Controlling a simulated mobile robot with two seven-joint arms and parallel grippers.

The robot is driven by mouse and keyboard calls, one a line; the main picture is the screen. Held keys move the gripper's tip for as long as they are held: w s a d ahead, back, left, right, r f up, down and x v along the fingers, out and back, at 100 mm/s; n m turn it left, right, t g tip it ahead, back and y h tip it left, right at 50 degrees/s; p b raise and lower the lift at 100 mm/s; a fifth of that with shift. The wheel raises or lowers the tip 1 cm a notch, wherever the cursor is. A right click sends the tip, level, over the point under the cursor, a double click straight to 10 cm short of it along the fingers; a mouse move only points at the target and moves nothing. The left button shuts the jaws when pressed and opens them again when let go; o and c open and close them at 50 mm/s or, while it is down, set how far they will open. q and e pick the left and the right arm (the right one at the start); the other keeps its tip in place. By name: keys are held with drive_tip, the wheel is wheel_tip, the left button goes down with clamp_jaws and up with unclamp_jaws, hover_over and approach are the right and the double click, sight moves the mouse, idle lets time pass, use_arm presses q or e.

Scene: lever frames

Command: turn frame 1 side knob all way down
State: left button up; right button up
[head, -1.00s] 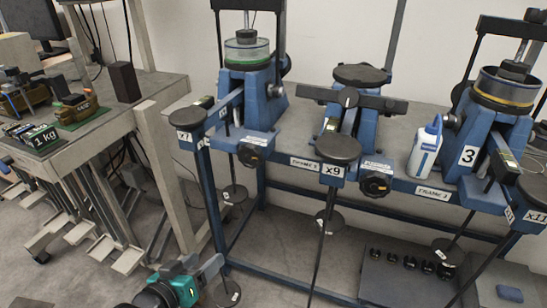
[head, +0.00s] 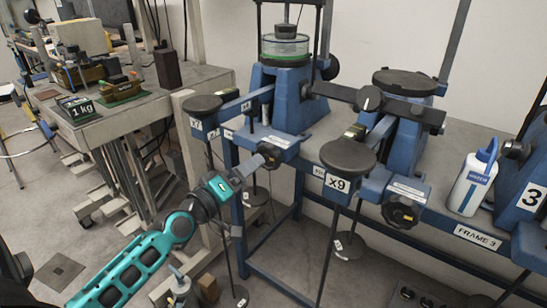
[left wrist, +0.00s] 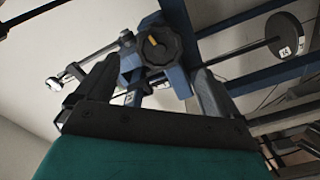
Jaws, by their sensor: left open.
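The left blue lever frame (head: 290,105), with the x7 arm, stands on the long bench. A black lobed knob (head: 270,154) sits on its front block, partly hidden by my gripper. A second black knob (head: 330,68) is on the right side of its tower. My left gripper (head: 257,162) is open and empty, close in front of the front knob. In the left wrist view, this knob (left wrist: 160,46) with a yellow mark shows between and just beyond the open fingers (left wrist: 156,68). I cannot tell whether they touch it. My right gripper is not in view.
The middle frame's x9 pad (head: 347,153) and its front knob (head: 403,212) are to the right. A water bottle (head: 472,180) stands farther right. Hanging rods with weight discs (head: 350,245) are below. A grey side table (head: 130,112) is at the left.

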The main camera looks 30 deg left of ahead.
sight(268, 169)
use_arm(q)
drive_tip(key=w, duration=0.6)
drive_tip(key=w+b, duration=0.1)
drive_tip(key=w, duration=0.2)
drive_tip(key=shift+d, duration=0.4)
drive_tip(key=shift+s, duration=0.15)
drive_tip(key=shift+c, duration=0.7)
drive_tip(key=shift+s, duration=0.1)
drive_tip(key=c, duration=0.5)
drive_tip(key=shift+f, duration=0.1)
drive_tip(key=c, duration=0.7)
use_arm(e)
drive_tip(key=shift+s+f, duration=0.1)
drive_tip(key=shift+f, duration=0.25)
